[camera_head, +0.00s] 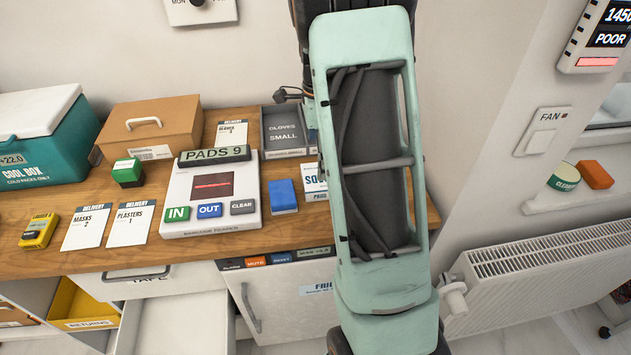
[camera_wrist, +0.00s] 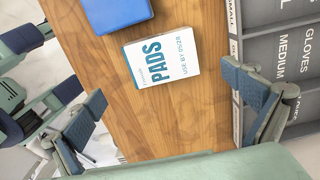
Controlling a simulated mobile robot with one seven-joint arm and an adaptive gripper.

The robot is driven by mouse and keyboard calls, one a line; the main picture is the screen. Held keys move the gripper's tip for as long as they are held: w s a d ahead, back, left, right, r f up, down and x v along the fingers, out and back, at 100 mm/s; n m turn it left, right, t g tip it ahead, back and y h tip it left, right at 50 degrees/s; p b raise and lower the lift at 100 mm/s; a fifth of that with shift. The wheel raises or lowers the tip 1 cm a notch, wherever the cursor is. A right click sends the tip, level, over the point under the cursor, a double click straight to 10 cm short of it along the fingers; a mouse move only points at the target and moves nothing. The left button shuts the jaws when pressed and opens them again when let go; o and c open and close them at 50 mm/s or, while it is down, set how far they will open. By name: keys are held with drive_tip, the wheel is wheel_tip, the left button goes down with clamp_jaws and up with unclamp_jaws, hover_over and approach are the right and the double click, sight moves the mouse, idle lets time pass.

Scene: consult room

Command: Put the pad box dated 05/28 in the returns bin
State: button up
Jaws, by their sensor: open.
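The white pad box (camera_wrist: 160,58) lies on the wooden counter in the wrist view, marked "PADS" and "USE BY 05/28". In the head view the pad box (camera_head: 312,178) shows only in part, with my arm covering its right side. My gripper (camera_wrist: 168,103) is open and empty, its two fingers wide apart on either side of the strip of counter in front of the box. The gripper is hidden in the head view. The yellow returns bin (camera_head: 90,324), labelled "RETURNS", is below the counter at the lower left.
A blue block (camera_head: 283,195) lies close beside the pad box. The grey glove organiser (camera_wrist: 285,50) stands on its other side. The counter (camera_head: 150,250) also holds a PADS 9 reader (camera_head: 212,200), cards and a cool box (camera_head: 45,138). An open white drawer (camera_head: 180,325) is beside the bin.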

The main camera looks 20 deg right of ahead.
drive_tip(key=f+p, duration=0.1)
drive_tip(key=f, duration=0.7)
drive_tip(key=shift+w, duration=0.2)
drive_tip(key=c, duration=1.4)
drive_tip(key=shift+o, duration=0.2)
drive_tip(key=shift+r, duration=0.1)
drive_tip(key=shift+r, duration=0.45)
wheel_tip(320, 180, up, 2)
drive_tip(key=shift+w+r, duration=0.1)
drive_tip(key=shift+r, duration=0.05)
drive_tip(key=s+r, duration=0.2)
drive_tip(key=s+a+r+b, duration=0.1)
drive_tip(key=s+r, duration=0.1)
drive_tip(key=r, duration=0.1)
drive_tip(key=shift+s+r, duration=0.1)
drive_tip(key=shift+s, duration=0.2)
drive_tip(key=s+a+r, duration=0.1)
drive_tip(key=s+r, duration=0.1)
drive_tip(key=s, duration=0.2)
drive_tip(key=s+a+r+b, duration=0.1)
drive_tip(key=s+r, duration=0.1)
drive_tip(key=s, duration=0.3)
drive_tip(key=shift+s+r, duration=0.15)
drive_tip(key=shift+r, duration=0.1)
